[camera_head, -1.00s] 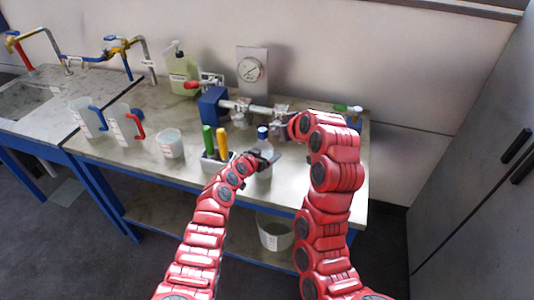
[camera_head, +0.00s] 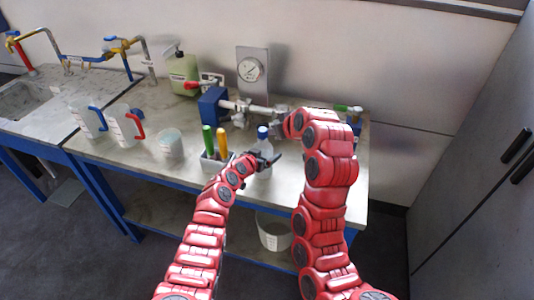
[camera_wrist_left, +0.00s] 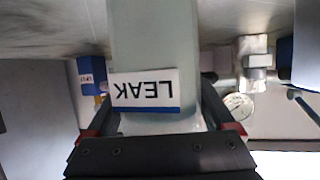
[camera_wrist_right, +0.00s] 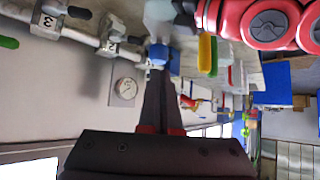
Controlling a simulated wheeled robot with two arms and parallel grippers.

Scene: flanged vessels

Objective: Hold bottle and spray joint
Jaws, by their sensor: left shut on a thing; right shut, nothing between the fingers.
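The spray bottle (camera_head: 263,146) is pale with a blue cap and stands upright in front of the pipe. My left gripper (camera_head: 266,159) is shut around its body. In the left wrist view the bottle (camera_wrist_left: 155,42) fills the middle, with an upside-down LEAK label. I cannot tell whether its base touches the bench. My right gripper (camera_wrist_right: 158,78) is shut and empty, its fingers pointing toward the blue cap (camera_wrist_right: 158,54). Contact with the cap is unclear. The horizontal pipe (camera_head: 257,108) carries flanged joints behind the bottle; its numbered flanges (camera_wrist_right: 108,43) show in the right wrist view.
A grey holder (camera_head: 215,163) with green and yellow-handled tools stands left of the bottle. A beaker (camera_head: 170,143), jugs (camera_head: 123,127) and a green canister (camera_head: 183,75) are farther left. A gauge (camera_head: 250,68) stands behind the pipe.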

